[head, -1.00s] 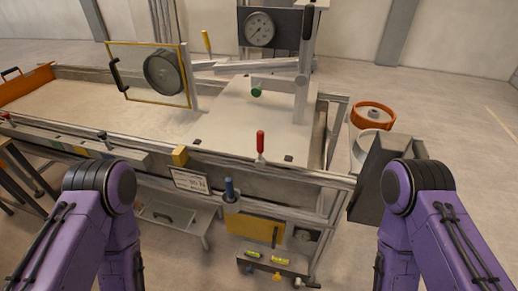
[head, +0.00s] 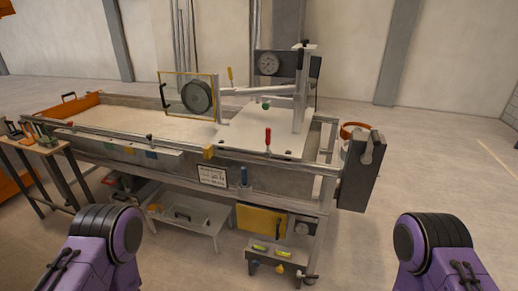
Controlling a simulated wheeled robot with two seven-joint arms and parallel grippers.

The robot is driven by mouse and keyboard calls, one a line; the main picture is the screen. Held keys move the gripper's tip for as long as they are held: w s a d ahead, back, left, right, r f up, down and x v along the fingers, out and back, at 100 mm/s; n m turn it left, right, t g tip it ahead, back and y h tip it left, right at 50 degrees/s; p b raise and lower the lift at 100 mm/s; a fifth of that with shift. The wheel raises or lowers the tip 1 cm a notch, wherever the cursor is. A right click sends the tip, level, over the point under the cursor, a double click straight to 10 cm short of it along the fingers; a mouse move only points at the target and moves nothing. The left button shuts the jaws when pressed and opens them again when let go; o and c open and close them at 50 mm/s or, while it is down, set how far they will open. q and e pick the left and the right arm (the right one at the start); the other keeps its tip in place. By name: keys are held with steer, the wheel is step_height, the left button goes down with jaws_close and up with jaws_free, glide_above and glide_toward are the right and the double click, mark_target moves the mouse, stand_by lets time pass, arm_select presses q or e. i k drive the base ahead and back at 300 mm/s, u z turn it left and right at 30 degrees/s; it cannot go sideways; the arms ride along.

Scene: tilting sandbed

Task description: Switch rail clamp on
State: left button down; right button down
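The sandbed bench (head: 172,160) stands in front of me, with a metal rail along its near side. A red upright handle (head: 268,139) stands at the near edge of the pale plate on the right half. A blue upright handle (head: 243,176) is on the front below the rail, right of a white label plate (head: 212,175). Only purple links of my two arms show at the lower corners; both grippers are out of view.
A dial gauge (head: 268,64) and a wheel in a yellow-framed panel (head: 197,96) stand above the bed. A dark grey box (head: 359,172) is at the right end. A small table with tools (head: 38,146) stands at left. Floor at right is clear.

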mark_target(268, 153)
steer(key=z, duration=0.05)
steer(key=k, duration=0.15)
steer(key=u, duration=0.7)
steer(key=i, duration=0.8)
steer(key=u, duration=0.25)
